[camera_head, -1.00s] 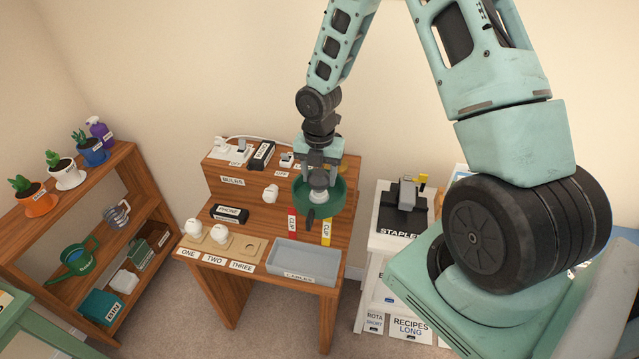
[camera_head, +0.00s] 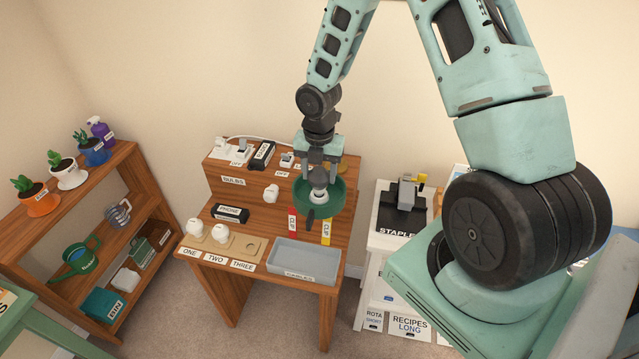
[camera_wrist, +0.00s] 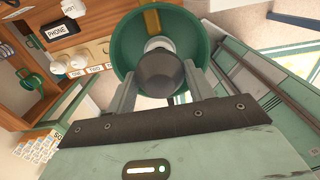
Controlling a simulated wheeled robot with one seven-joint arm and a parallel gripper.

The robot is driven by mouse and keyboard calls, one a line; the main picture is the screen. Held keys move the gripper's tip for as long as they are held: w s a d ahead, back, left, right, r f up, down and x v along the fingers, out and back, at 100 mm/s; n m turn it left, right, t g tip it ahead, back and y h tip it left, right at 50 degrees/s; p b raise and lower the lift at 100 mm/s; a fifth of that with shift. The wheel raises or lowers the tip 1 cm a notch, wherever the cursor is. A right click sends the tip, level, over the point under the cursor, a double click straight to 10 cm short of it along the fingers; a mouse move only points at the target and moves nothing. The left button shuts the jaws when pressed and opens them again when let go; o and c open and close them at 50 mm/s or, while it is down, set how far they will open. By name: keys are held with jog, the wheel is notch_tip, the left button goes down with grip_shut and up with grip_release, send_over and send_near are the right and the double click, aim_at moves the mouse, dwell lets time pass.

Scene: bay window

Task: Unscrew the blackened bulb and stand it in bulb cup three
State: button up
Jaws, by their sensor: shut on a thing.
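The blackened bulb (camera_wrist: 166,75) is a dark grey globe inside a green lamp shade (camera_wrist: 122,42), with a white collar behind it in the wrist view. My gripper (camera_wrist: 162,90) is shut on the bulb, one finger on each side. In the head view my gripper (camera_head: 319,180) points down into the shade (camera_head: 334,203) above the desk. I cannot tell whether the bulb's base is still in the socket. Bulb cup three (camera_head: 251,247) is an empty round hole at the right of a wooden holder, behind the label THREE. Cups one and two hold white bulbs (camera_head: 194,228) (camera_head: 220,233).
A grey CABLES tray (camera_head: 305,262) lies right of the holder. A white stand with a stapler (camera_head: 405,195) is at the right.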

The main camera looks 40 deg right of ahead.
jog(key=shift+r, duration=0.2)
jog(key=shift+r+p, duration=2.45)
jog(key=shift+p, duration=0.1)
